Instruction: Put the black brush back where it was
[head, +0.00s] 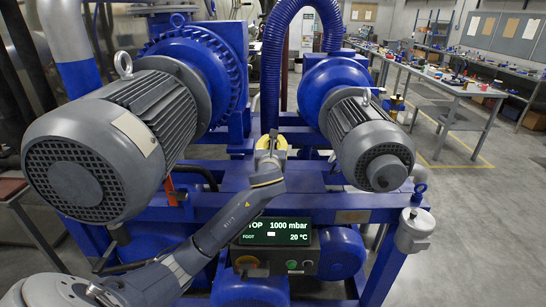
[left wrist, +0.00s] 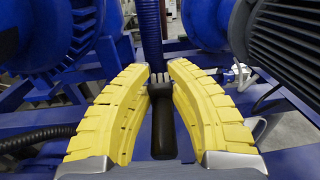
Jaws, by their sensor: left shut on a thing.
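My left gripper (head: 270,143) has yellow finger pads and reaches out over the blue machine frame, between the two big motors. In the left wrist view its two pads (left wrist: 160,84) curve in from both sides and close at their tips. A black brush (left wrist: 162,128) shows between the pads, its dark rounded length pointing back toward the palm. Small pale tufts show at the fingertips, but I cannot tell whether they belong to the brush. In the head view the brush is mostly hidden by the gripper. My right gripper is not in view.
A large grey motor (head: 110,140) stands left of the gripper and a smaller one (head: 372,140) right. A thick blue hose (head: 270,75) rises behind it. A display panel (head: 275,232) reads 1000 mbar and 20 °C. Cluttered workbenches (head: 450,85) stand back right, with open floor before them.

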